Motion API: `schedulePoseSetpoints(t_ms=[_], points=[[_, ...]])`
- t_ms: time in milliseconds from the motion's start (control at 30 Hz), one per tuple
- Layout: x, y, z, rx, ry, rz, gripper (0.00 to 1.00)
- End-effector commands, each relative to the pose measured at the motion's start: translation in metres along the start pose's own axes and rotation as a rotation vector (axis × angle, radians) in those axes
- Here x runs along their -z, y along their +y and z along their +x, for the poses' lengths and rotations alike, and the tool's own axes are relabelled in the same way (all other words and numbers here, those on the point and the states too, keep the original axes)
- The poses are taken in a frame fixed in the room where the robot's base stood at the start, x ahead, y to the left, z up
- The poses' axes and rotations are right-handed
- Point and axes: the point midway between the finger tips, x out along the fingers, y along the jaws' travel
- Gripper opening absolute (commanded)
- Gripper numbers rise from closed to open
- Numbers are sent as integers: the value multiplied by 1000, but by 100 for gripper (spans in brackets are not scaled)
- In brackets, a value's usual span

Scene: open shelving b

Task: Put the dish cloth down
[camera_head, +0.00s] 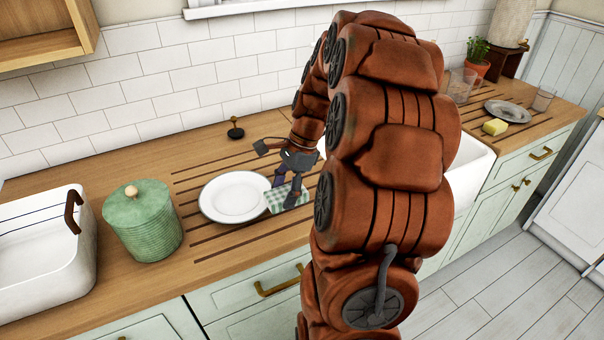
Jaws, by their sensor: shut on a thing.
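The dish cloth (276,200) is green and white checked. It shows in the head view at the right edge of a white plate (232,197) on the grooved wooden counter. My gripper (286,194) is shut on the cloth from above. The gripper hides part of the cloth. I cannot tell whether the cloth touches the plate or the counter.
A green lidded canister (143,226) and a white bin (40,250) stand left. A black stopper (235,130) lies behind the plate. The white sink (470,165) is right of my arm. Beyond it are a yellow sponge (495,127), a grey plate (508,111) and a glass (543,98).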

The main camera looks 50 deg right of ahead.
Motion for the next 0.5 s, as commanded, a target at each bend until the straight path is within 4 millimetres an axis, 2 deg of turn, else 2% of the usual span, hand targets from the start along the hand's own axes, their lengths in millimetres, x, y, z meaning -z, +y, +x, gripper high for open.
schedulePoseSetpoints(t_ms=[500], points=[[56,-48,-17,0,-1,5,27]])
